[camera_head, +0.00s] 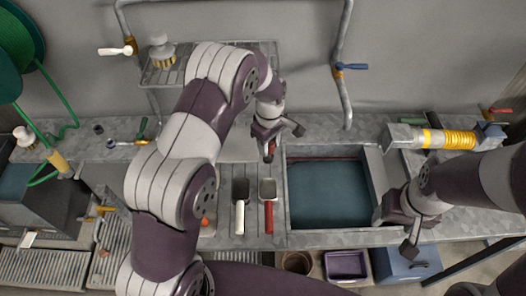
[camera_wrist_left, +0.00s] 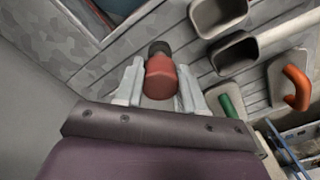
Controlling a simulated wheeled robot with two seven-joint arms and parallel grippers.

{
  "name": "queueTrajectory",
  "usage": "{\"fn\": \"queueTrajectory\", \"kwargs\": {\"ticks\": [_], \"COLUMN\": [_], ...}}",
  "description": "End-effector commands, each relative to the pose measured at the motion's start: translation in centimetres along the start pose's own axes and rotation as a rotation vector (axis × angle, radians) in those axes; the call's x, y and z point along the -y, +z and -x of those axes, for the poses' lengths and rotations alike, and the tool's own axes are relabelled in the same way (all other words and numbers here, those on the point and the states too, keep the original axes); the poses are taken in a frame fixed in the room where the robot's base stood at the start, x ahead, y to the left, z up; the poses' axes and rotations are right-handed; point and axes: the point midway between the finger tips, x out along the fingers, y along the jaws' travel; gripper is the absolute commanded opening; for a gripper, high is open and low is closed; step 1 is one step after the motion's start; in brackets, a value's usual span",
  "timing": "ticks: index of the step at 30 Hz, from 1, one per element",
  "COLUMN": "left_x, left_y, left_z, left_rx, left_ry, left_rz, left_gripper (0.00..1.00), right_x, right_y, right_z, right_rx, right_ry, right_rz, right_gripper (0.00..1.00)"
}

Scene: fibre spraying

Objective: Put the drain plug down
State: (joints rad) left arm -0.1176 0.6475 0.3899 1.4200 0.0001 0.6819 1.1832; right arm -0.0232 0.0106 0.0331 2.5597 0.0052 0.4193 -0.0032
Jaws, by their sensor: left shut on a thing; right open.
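The drain plug (camera_wrist_left: 160,78), red with a dark end, sits between the fingers of my left gripper (camera_wrist_left: 160,90) in the left wrist view. In the head view my left gripper (camera_head: 272,146) is shut on it, just left of the sink's far left corner. A bit of the plug's red (camera_head: 270,152) shows below the fingers. I cannot tell whether the plug touches the counter. My right gripper (camera_head: 402,230) is open and empty by the sink's right near corner. The sink (camera_head: 327,192) holds blue-green water; a dark red strip lies along its far side.
Two scoops, one white-handled (camera_head: 239,213) and one red-handled (camera_head: 268,215), lie on the ribbed board left of the sink. A yellow-ringed nozzle (camera_head: 448,138) lies at right. Pipes with a blue valve handle (camera_head: 354,66) rise behind. Crates stand below the front edge.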

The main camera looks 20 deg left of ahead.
Motion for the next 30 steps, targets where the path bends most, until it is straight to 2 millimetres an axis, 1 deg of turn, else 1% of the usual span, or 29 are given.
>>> {"fn": "queueTrajectory", "kwargs": {"ticks": [2, 6, 9, 20, 21, 22, 23, 30], "left_x": [0.4, 0.5, 0.4, 0.3, 0.3, 0.3, 0.3, 0.3], "left_y": [-0.3, -0.3, -0.4, -0.4, -0.4, -0.4, -0.4, -0.4], "left_z": [-0.5, -3.0, -4.2, -4.9, -4.8, -4.7, -4.7, -4.7], "left_rx": [0.001, 0.002, 0.001, 0.000, 0.000, 0.000, 0.000, 0.000], "left_ry": [-0.002, -0.005, -0.002, 0.000, -0.001, -0.001, -0.001, -0.001], "left_rz": [0.001, -0.001, -0.001, -0.001, -0.001, -0.001, -0.001, -0.001], "left_gripper": [0.07, 0.07, 0.07, 0.07, 0.52, 0.61, 0.64, 0.64], "right_x": [0.0, 0.0, 0.0, 0.0, 0.0, 0.0, 0.0, 0.0], "right_y": [0.0, -0.1, -0.2, -0.1, -0.1, -0.1, -0.1, -0.1], "right_z": [0.4, 1.5, 1.6, 1.1, 1.2, 1.2, 1.2, 1.3], "right_rx": [0.001, 0.001, 0.001, 0.001, 0.001, 0.001, 0.001, 0.001], "right_ry": [0.000, 0.000, 0.000, 0.000, 0.000, 0.000, 0.000, 0.000], "right_rz": [0.000, 0.000, 0.000, 0.000, 0.000, 0.000, 0.000, 0.000], "right_gripper": [0.64, 0.64, 0.64, 0.64, 0.64, 0.64, 0.64, 0.64]}}
